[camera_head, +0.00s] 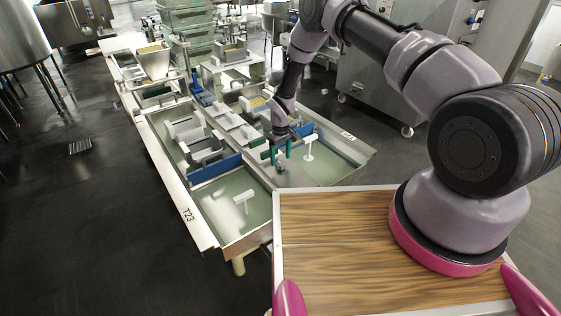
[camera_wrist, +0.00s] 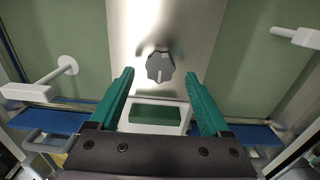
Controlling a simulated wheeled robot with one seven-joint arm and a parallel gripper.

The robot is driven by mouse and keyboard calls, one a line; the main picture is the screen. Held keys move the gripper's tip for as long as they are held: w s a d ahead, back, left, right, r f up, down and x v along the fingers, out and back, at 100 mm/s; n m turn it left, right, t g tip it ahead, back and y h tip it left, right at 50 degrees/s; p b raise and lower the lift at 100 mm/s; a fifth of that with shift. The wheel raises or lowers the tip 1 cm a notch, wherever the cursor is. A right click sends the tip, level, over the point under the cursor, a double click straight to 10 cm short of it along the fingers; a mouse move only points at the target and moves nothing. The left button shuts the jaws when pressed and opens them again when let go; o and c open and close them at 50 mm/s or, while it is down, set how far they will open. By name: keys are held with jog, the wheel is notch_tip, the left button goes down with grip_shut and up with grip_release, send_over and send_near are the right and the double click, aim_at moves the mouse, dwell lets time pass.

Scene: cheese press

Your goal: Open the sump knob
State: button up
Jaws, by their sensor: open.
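The sump knob (camera_wrist: 160,67) is a grey lobed knob on a bare metal strip, just ahead of my fingertips in the wrist view. In the head view the knob (camera_head: 281,162) shows small below my gripper (camera_head: 278,152). My gripper (camera_wrist: 160,85) has two green fingers, spread apart with nothing between them. The knob lies roughly midway between the fingers, a little beyond their tips. I cannot tell how far above it they are.
A white T-shaped handle (camera_wrist: 60,73) stands left of the strip and another (camera_wrist: 295,37) stands right. A white frame with a green opening (camera_wrist: 157,114) lies below the knob. Blue plates (camera_head: 214,169) cross the vats. A wooden-topped surface (camera_head: 350,245) is in front.

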notch_tip(320, 180, up, 8)
jog(key=shift+r, duration=0.2)
notch_tip(320, 180, up, 20)
jog(key=m+t, duration=0.2)
send_over(281, 163)
jog(key=w+d, duration=0.2)
jog(key=d, duration=0.3)
jog(key=s+d+r+m+t, duration=0.1)
jog(key=s+d+r+m, duration=0.2)
jog(key=r, duration=0.7)
jog(key=s+d+r, duration=0.4)
jog(key=r, duration=0.5)
jog(key=s+d+r+m+t+y, duration=0.1)
jog(key=s+d+r+m, duration=0.15)
jog(key=s+r, duration=0.35)
jog(key=s+d+r+m+t, duration=0.1)
jog(key=s+d+r, duration=0.3)
jog(key=s+r, duration=0.2)
jog(key=s+d+r+m+t+y, duration=0.1)
jog(key=s+d+r+m+t, duration=0.1)
jog(key=s, duration=1.3)
jog(key=shift+d+r+m, duration=0.35)
jog(key=shift+r, duration=0.1)
